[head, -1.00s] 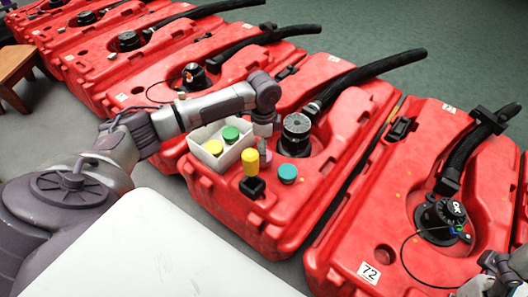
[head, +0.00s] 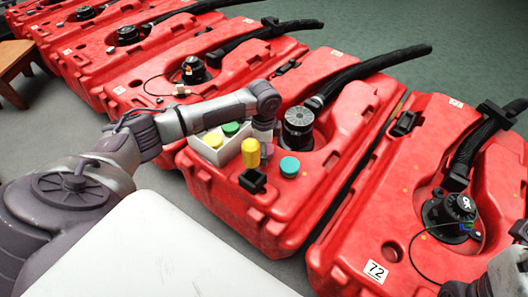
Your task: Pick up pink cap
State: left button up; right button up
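The pink cap (head: 268,153) is on top of the red tank in the middle, mostly hidden behind the yellow cylinder and my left gripper. My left gripper (head: 264,143) points down right over the pink cap; its fingers are too small and covered to tell open from shut. I cannot tell whether it touches the cap. My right gripper (head: 456,290) shows only partly at the bottom right edge, away from the cap, and its fingers are not clear.
Close by are the upright yellow cylinder (head: 251,154), a teal cap (head: 290,167), a black square holder (head: 252,181) and a white bin (head: 217,156) holding yellow and green caps. A large black tank cap (head: 298,128) stands behind. More red tanks (head: 380,218) flank this one.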

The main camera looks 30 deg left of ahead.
pick_arm(q)
jog(key=c, duration=0.6)
jog(key=shift+r, duration=0.1)
